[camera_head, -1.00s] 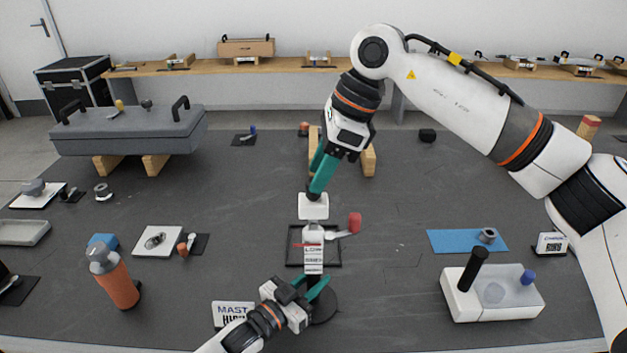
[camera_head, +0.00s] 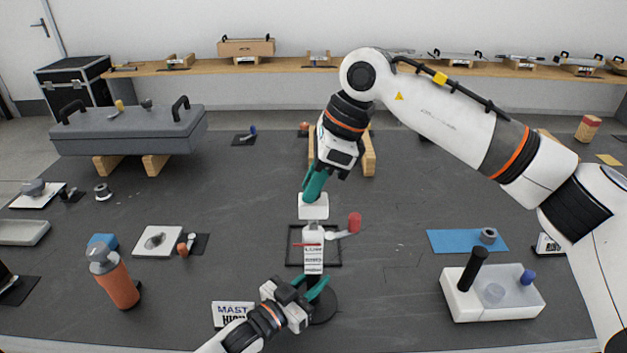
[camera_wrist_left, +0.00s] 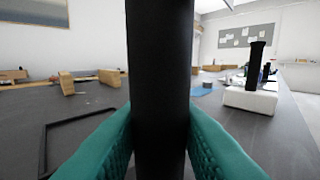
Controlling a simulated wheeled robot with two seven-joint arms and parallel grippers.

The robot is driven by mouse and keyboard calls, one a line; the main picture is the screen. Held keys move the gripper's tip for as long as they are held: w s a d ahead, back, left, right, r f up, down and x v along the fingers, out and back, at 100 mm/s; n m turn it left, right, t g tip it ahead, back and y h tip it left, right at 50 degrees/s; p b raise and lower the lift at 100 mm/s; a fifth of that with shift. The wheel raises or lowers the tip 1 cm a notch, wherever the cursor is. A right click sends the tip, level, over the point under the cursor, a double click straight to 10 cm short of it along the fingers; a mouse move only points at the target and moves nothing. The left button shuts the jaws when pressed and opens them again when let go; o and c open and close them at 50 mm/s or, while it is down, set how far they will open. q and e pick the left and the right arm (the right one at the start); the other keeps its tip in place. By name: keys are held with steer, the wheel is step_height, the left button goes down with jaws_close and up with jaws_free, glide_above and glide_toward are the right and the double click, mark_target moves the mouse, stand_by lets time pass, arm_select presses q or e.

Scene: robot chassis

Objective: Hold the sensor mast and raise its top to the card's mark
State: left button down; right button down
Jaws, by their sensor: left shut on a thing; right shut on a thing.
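The sensor mast stands upright at the table's middle, with a white block head (camera_head: 313,208), a pale labelled section (camera_head: 313,260) and a round dark base (camera_head: 323,308). A red-knobbed lever (camera_head: 354,222) sticks out to its right. My left gripper (camera_head: 308,285) is shut around the black lower tube, which fills the middle of the left wrist view (camera_wrist_left: 160,90). My right gripper (camera_head: 313,192) is shut at the mast's top, its teal fingers just above the white block. The card (camera_head: 232,313) reads "MAST HIGH" and is partly covered by my left arm.
A black square frame (camera_head: 291,246) lies around or behind the mast. An orange bottle (camera_head: 118,285) stands left. A white box with a black handle (camera_head: 500,305) and a blue mat (camera_head: 455,241) lie right. Table between them is clear.

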arm_select(q)
steer(key=shift+f, duration=0.1)
arm_select(e)
step_height(320, 180, up, 9)
steer(key=shift+r, duration=0.15)
steer(key=c, duration=1.2)
jaws_free()
steer(key=shift+c, duration=0.2)
steer(key=v, duration=1.2)
arm_select(q)
steer(key=c, duration=0.5)
jaws_free()
